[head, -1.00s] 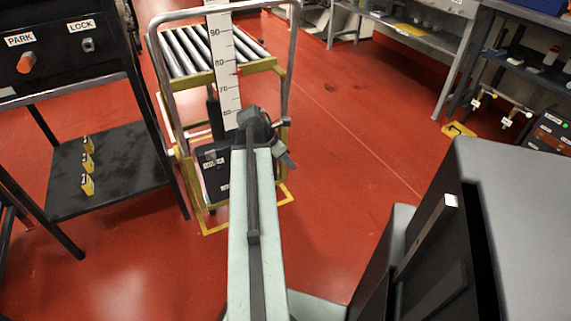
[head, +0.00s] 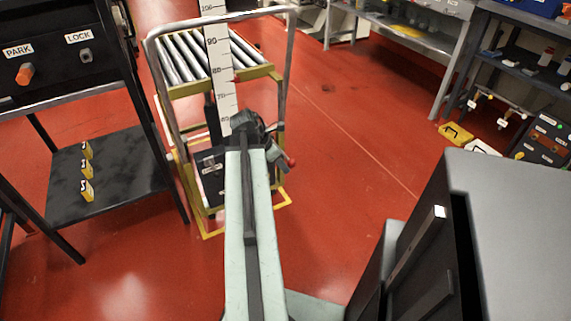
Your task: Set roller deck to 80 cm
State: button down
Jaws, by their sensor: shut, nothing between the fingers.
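The roller deck (head: 196,62) is a row of grey rollers in a yellow frame on a wheeled lift with grey tubular rails (head: 286,75). A white height scale (head: 220,75) stands in front of it, with marks including 90, 80 and 70. A small red pointer (head: 236,80) sits at the scale's right edge, a little below the 80 mark. My gripper (head: 281,157) is shut and empty in front of the lift's right side. A red knob (head: 291,162) shows right beside its tip; I cannot tell if they touch. My arm hides part of the dark labelled box (head: 210,180) low on the lift.
A black stand with PARK and LOCK controls (head: 55,60) is at the left, its lower shelf (head: 125,172) holding yellow markers. A grey-topped cabinet (head: 510,200) is close at the right. Open red floor (head: 345,150) lies right of the lift.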

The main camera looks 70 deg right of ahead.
notch_tip(320, 180, up, 6)
jog(key=w+a+p, duration=0.1)
jog(key=a+p, duration=0.1)
jog(key=p, duration=0.2)
jog(key=shift+w+a+r+p, duration=0.25)
jog(key=shift+a+p, duration=0.1)
jog(key=shift+p, duration=0.05)
jog(key=shift+w, duration=0.1)
jog(key=w+a+f+m+t, duration=0.1)
jog(key=w+a+m+t, duration=0.1)
jog(key=w+a, duration=0.95)
jog(key=w+a+f+m+t, duration=0.1)
jog(key=w+a+m+t, duration=0.1)
jog(key=w+a, duration=1)
jog(key=w+a+m+y, duration=0.1)
jog(key=w+a, duration=0.3)
jog(key=a, duration=0.6)
jog(key=w+a+m+y, duration=0.1)
jog(key=w+a+m, duration=0.1)
jog(key=w+a, duration=0.3)
jog(key=w+a+f+m+t+y, duration=0.1)
jog(key=w+a, duration=0.3)
jog(key=a, duration=1)
jog(key=shift+w+a+m, duration=0.15)
jog(key=shift+a+m, duration=0.15)
jog(key=shift+m, duration=0.5)
